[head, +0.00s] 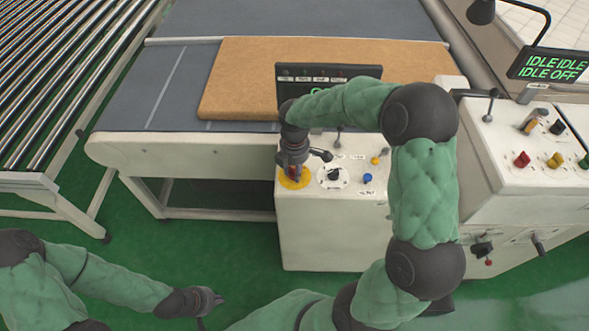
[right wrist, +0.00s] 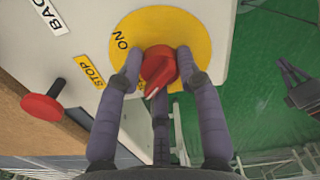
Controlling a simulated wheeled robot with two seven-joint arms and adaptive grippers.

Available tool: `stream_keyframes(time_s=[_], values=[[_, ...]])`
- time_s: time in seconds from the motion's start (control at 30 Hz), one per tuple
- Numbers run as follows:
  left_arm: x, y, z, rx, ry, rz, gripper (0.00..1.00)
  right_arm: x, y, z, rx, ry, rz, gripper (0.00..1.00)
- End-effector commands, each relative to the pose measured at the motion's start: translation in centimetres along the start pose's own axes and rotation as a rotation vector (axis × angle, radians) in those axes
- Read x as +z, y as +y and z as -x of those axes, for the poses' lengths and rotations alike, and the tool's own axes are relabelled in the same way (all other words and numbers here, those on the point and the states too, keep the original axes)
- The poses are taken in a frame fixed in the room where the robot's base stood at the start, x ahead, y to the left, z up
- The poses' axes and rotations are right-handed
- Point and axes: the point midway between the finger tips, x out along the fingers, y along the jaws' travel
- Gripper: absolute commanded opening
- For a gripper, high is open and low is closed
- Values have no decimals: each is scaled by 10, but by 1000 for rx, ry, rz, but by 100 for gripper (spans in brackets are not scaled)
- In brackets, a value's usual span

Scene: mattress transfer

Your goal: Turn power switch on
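The power switch is a red rotary knob (right wrist: 158,68) on a round yellow plate (right wrist: 205,50), with an "ON" label at the plate's upper left in the right wrist view. The knob's white pointer mark faces down and slightly left, away from "ON". My right gripper (right wrist: 158,62) has a finger against each side of the knob and a third finger below it. In the head view my right gripper (head: 294,172) points down over the yellow plate (head: 288,183), hiding most of the knob. My left gripper (head: 218,299) hangs low at the left, empty; its finger opening is unclear.
The white control box (head: 320,235) also carries a black selector (head: 334,175) and a blue button (head: 367,178). A dark screen stands behind, partly hidden by my right arm. A brown mattress (head: 240,75) lies on the conveyor. Another panel (head: 510,140) stands right, below an "IDLE" display (head: 550,65).

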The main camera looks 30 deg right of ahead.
Motion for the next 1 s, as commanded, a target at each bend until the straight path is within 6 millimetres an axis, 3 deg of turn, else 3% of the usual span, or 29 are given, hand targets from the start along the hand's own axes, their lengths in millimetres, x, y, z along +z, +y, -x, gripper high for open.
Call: stream_keyframes(time_s=[0.47,1.0], values=[[0,1,3,0,0,0,0,0,0,1,1,1,-119,4],[0,3,8,0,0,0,0,0,1,0,2,2,-604,4]])
